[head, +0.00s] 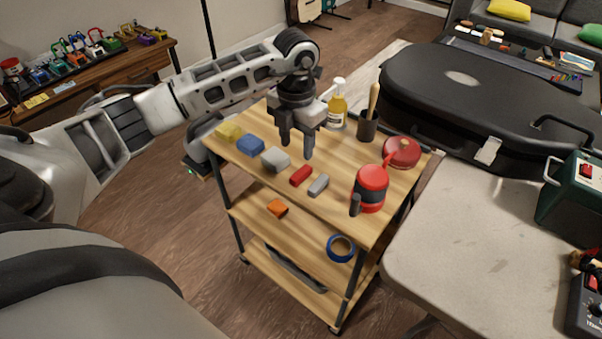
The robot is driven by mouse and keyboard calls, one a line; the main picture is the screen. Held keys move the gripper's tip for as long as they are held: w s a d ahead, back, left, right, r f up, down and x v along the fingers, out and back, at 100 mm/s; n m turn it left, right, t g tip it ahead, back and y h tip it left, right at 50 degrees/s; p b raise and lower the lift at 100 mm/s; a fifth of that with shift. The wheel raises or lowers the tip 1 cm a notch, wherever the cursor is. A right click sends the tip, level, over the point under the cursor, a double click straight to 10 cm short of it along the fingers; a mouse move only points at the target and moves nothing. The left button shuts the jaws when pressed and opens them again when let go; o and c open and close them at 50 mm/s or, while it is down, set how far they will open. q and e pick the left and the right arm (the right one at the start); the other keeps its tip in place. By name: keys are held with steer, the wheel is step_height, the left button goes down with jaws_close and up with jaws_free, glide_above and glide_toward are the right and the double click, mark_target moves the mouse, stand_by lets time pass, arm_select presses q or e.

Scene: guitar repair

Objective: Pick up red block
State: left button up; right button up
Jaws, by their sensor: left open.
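The red block (301,175) lies on the top shelf of the wooden cart (330,215). A small grey block lies just right of it (318,185), and a larger light grey block (275,159) lies to its left. My left gripper (296,150) points down above the cart top, with its fingers apart and nothing between them. Its fingertips are just behind and above the red block in the picture, apart from it as far as I can tell. My right gripper does not show.
Blue (250,145) and yellow (229,131) blocks sit at the cart's left. A red and black tool (371,187), a yellow bottle (337,110) and a dark cup (367,126) stand on the top. A black case (480,90) and pale table (465,235) are at the right.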

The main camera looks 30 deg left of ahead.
mark_target(298, 175)
arm_select(q)
step_height(298, 175, down, 9)
steer(key=shift+w+p, duration=0.1)
steer(key=shift+p, duration=0.4)
jaws_close()
